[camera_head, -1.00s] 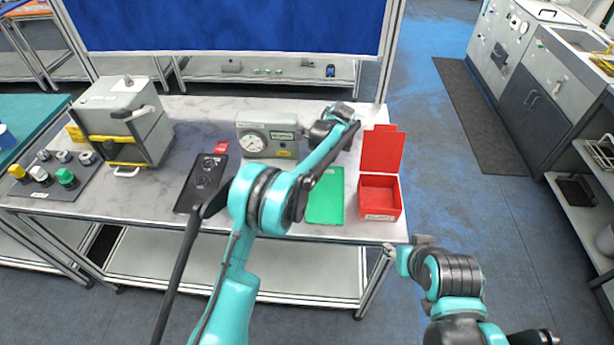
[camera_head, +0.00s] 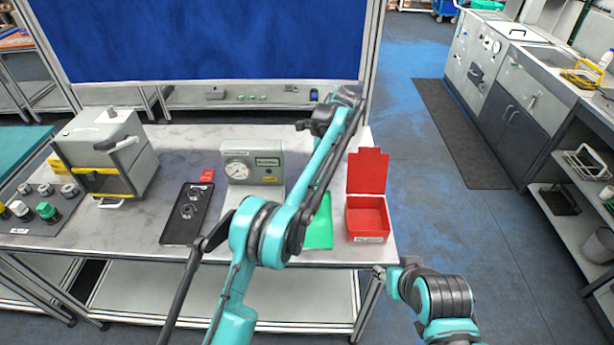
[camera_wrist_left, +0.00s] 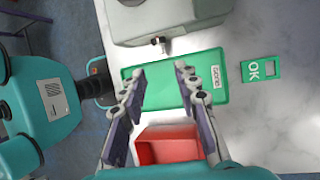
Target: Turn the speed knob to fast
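A grey device (camera_head: 253,165) with a round dial and a small dark display stands at the back of the table. In the left wrist view its grey body (camera_wrist_left: 170,18) fills the top, with a small dark and metal part (camera_wrist_left: 160,43) sticking out of one side; I cannot tell if this is the speed knob. No speed marks are readable. My left gripper (camera_head: 304,126) is above and right of the device, pointing left. The wrist view shows its fingers (camera_wrist_left: 160,70) apart and empty. Of my right arm only links show, lower right.
A green tray (camera_head: 318,232) lies right of the device, partly behind my left arm. An open red box (camera_head: 368,218) stands beside it. A green OK card (camera_wrist_left: 262,68) lies near the tray.

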